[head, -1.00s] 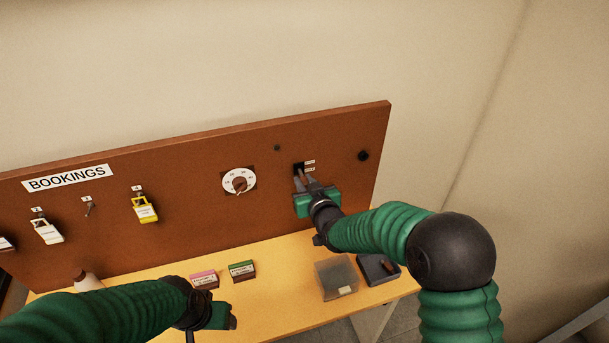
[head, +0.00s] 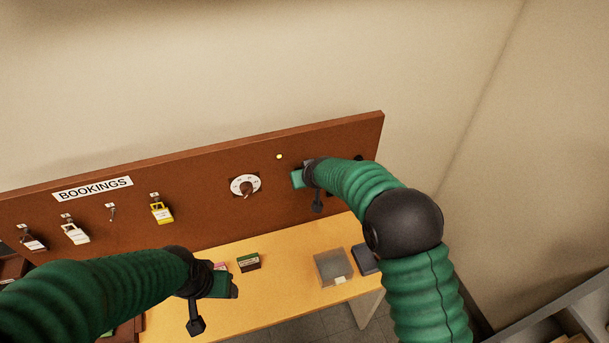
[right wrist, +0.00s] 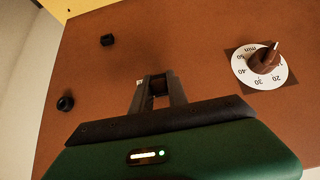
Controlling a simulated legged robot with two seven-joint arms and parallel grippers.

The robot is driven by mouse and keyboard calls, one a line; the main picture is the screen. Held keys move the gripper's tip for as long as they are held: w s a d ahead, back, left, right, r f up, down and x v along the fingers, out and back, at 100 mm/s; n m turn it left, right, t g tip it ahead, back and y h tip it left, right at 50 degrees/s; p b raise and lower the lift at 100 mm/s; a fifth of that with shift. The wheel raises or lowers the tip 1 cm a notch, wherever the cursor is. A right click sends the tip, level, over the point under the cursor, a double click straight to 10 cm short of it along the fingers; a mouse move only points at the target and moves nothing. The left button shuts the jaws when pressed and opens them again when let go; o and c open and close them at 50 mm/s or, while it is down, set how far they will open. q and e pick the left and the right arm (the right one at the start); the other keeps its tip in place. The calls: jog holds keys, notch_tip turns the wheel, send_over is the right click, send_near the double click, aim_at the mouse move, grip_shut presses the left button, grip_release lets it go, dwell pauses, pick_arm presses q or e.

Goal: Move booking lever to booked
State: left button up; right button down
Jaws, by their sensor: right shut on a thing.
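The booking lever (right wrist: 158,87) is a small dark piece on the brown board, between my right gripper's fingertips in the right wrist view. My right gripper (right wrist: 157,78) is shut on it. In the head view the right gripper (head: 297,179) is against the board, right of the dial, and its body and arm hide the lever and its labels. I cannot read the lever's position. A small round lamp (head: 279,156) above and left of the gripper shows pale yellow. My left gripper (head: 222,286) is over the table's front area, away from the board; its fingers are not clear.
A white dial (head: 245,186) with a brown knob is left of the lever. Several padlocks, one yellow (head: 161,214), hang under the BOOKINGS sign (head: 93,189). A black knob (right wrist: 65,103) projects from the board.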

dwell(0.3)
jog(key=c, duration=1.5)
grip_release()
jog(key=shift+w, duration=0.15)
jog(key=shift+o, duration=1.1)
jog(key=shift+w, duration=0.1)
pick_arm(q)
jog(key=shift+w+a, duration=0.1)
jog(key=shift+w, duration=0.25)
pick_arm(e)
jog(key=shift+a+f, duration=0.1)
jog(key=shift+f, duration=0.05)
pick_arm(q)
jog(key=f+b, duration=0.4)
jog(key=shift+s+f+b, duration=0.2)
jog(key=shift+f+b, duration=0.2)
pick_arm(e)
jog(key=v, duration=1.6)
jog(key=shift+r, duration=0.35)
pick_arm(q)
jog(key=shift+w, duration=0.1)
